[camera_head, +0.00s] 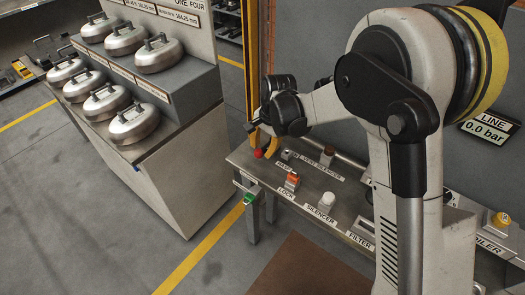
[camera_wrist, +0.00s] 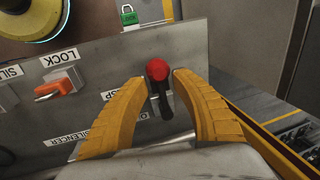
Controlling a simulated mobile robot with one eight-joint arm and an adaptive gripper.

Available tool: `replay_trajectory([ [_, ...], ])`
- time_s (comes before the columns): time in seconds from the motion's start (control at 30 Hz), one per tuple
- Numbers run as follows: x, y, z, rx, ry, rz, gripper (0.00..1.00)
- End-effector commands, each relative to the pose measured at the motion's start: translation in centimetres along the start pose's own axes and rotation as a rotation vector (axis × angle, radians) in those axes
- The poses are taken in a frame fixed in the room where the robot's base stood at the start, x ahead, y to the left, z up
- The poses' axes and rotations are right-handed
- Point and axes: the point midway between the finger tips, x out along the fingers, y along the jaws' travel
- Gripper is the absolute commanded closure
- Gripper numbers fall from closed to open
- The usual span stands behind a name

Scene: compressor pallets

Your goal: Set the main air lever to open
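A lever with a red ball knob and a dark handle shows in the wrist view (camera_wrist: 158,70) and in the head view (camera_head: 258,153), at the far left end of the grey bench. It fits the main air lever, but I read no name on it. My gripper (camera_wrist: 160,75) is open, its two yellow fingers on either side of the lever with small gaps to the knob. In the head view my gripper (camera_head: 262,141) is at that bench end, partly hidden by my wrist.
The bench (camera_head: 344,191) carries an orange lock (camera_head: 292,179), a white silencer (camera_head: 327,201) and a vent silencer (camera_head: 327,155). A green padlock (camera_wrist: 128,16) hangs at the bench edge. A sign (camera_head: 490,126) reads LINE 0.0 bar. A yellow post (camera_head: 252,60) stands close behind my gripper.

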Motion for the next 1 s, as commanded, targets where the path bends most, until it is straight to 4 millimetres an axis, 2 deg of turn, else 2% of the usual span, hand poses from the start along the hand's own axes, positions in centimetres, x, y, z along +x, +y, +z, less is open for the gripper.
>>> replay_trajectory([
  [0.3, 0.32, 0.01, 0.01, 0.0, 0.0, 0.0, 0.69],
  [0.33, 0.31, 0.01, 0.0, 0.0, 0.0, 0.0, 0.73],
  [0.4, 0.31, 0.01, 0.0, 0.0, 0.0, 0.0, 0.94],
  [0.43, 0.31, 0.01, 0.0, 0.0, 0.0, 0.0, 1.0],
  [1.0, 0.4, -0.14, 0.1, -0.025, -0.007, 0.001, 1.0],
])
